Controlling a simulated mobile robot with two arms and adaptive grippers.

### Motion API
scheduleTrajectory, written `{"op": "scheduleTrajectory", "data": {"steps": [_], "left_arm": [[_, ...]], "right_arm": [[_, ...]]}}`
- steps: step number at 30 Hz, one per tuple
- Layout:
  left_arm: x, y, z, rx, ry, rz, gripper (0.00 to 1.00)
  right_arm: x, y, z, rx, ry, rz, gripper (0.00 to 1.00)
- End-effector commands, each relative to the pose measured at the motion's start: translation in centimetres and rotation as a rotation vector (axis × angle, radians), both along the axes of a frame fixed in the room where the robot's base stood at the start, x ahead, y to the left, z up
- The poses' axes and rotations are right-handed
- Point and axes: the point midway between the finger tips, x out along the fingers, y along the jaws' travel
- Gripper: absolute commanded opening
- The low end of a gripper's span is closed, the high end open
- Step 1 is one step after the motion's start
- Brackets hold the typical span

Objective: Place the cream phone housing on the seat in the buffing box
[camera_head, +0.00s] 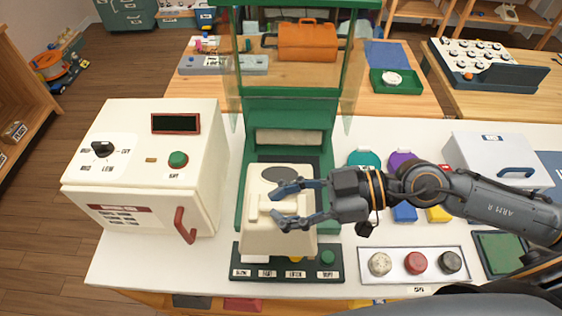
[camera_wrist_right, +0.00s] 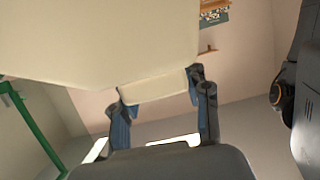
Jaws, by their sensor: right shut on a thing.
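The cream phone housing (camera_head: 265,238) is in my right gripper (camera_head: 282,207), whose two blue-grey fingers are shut on a raised cream part of it. In the right wrist view the housing (camera_wrist_right: 100,40) fills the upper left, and the fingers (camera_wrist_right: 162,100) straddle its narrow cream part. In the head view the housing appears in front of the green buffing box (camera_head: 290,105), over its lower front. A grey oval shows on the housing's upper face. The housing hides the seat, and I cannot tell whether they touch. My left gripper is not in view.
A button panel (camera_head: 288,275) lies in front of the box. A cream machine with a red handle (camera_head: 185,225) stands left. A tray of three round pads (camera_head: 415,263), coloured discs (camera_head: 365,160) and a white lidded case (camera_head: 500,155) are right. An orange toolbox (camera_head: 308,42) is behind.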

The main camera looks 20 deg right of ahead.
Motion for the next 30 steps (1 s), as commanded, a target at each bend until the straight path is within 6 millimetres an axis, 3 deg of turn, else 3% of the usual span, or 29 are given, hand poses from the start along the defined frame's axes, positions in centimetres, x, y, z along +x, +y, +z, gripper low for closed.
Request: {"op": "scheduleTrajectory", "data": {"steps": [5,14,18,30], "left_arm": [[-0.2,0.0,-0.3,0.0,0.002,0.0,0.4],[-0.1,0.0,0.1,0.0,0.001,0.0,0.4],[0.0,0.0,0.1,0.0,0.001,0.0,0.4],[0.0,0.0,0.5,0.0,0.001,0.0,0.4]], "right_arm": [[1.9,-0.8,-0.9,0.001,-0.001,-0.005,0.0],[8.6,-3.7,-3.9,0.006,-0.001,-0.005,0.0],[10.5,-4.6,-6.8,0.006,0.002,-0.004,0.0],[12.8,-5.6,-10.7,0.005,0.003,-0.001,0.0]]}}
